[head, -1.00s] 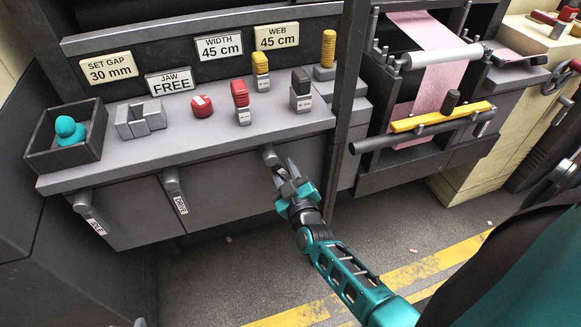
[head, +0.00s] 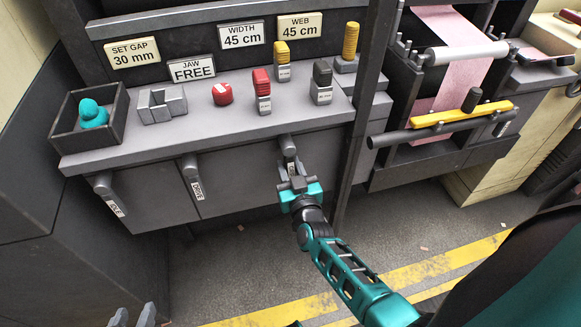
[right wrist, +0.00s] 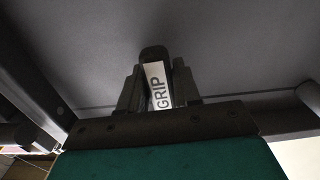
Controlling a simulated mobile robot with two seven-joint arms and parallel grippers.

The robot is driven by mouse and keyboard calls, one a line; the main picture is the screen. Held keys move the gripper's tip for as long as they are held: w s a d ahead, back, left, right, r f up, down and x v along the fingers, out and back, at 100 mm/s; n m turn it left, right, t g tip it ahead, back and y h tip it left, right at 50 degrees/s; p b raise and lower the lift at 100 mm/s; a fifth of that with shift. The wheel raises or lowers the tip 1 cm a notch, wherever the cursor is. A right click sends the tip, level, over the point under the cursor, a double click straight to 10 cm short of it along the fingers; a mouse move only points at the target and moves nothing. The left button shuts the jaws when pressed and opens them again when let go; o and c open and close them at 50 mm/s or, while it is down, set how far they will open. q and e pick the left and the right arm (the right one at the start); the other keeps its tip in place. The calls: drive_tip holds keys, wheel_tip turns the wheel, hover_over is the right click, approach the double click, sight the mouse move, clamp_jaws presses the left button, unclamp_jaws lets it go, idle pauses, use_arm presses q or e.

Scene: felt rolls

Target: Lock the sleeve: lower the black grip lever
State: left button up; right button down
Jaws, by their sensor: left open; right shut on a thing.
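The black grip lever (head: 288,146) is the rightmost of three levers on the front of the grey console. My right gripper (head: 297,178) is shut on its lower part, below the pivot. In the right wrist view the lever (right wrist: 154,54) stands between the two fingers of my right gripper (right wrist: 158,88), with its white GRIP label facing the camera. My left gripper (head: 132,317) shows only its fingertips at the bottom left of the head view, apart and empty. A sign (head: 193,69) above the console reads JAW FREE.
The IDLE lever (head: 102,185) and DRIVE lever (head: 190,169) hang to the left. On the console top are a red button (head: 222,94), several handles and a tray (head: 66,134) with a teal duck. A dark post (head: 357,120) stands just right of my right gripper.

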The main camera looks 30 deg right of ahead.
use_arm(q)
drive_tip(key=shift+d, duration=0.15)
use_arm(e)
drive_tip(key=c, duration=0.9)
unclamp_jaws()
use_arm(q)
drive_tip(key=shift+r, duration=0.1)
use_arm(e)
drive_tip(key=shift+s, duration=0.2)
